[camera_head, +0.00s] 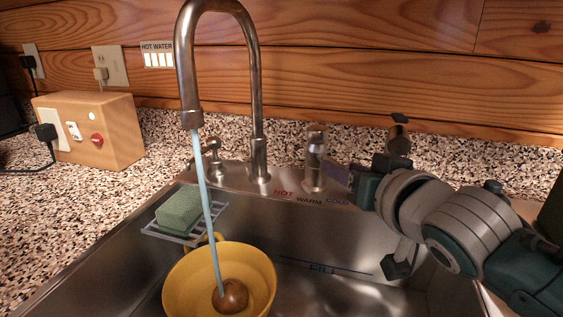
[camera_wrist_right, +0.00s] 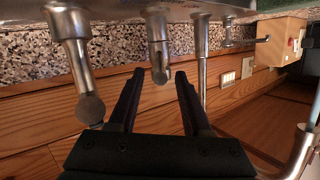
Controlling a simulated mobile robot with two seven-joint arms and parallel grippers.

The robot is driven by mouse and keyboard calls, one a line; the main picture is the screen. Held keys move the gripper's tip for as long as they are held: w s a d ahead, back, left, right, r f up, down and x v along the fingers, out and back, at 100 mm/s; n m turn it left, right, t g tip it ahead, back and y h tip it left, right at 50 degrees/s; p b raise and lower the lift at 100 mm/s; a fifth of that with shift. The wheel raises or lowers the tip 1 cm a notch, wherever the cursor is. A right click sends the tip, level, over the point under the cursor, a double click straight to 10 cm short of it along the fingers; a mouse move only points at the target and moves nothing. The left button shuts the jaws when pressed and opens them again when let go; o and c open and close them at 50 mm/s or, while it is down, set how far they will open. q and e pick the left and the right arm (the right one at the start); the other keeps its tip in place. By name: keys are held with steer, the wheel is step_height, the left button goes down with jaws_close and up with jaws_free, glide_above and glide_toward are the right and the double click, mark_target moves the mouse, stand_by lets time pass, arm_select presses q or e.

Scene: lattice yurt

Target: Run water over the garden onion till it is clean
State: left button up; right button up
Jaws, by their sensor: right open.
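The garden onion (camera_head: 231,296), brown and round, lies in a yellow bowl (camera_head: 178,281) in the sink. A stream of water (camera_head: 206,195) runs from the tall curved faucet (camera_head: 187,70) onto it. I cannot tell whether dirt is left on it. My right gripper (camera_head: 368,186) is over the sink's right back edge, beside a metal lever (camera_head: 398,140). In the right wrist view my right gripper (camera_wrist_right: 159,74) is open and empty. A short metal post (camera_wrist_right: 157,50) shows beyond and between its fingertips. The lever (camera_wrist_right: 72,50) is left of the fingers. My left gripper is not in view.
A green sponge (camera_head: 179,211) sits on a wire rack (camera_head: 180,239) at the sink's left wall. HOT, WARM and COLD labels (camera_head: 309,199) mark the back rim. A wooden box (camera_head: 115,130) with switches stands on the speckled counter at back left. The wooden wall is close behind.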

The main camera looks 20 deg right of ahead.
steer(key=v, duration=0.6)
steer(key=shift+s+p, duration=0.2)
steer(key=shift+p, duration=0.15)
steer(key=shift+r, duration=0.1)
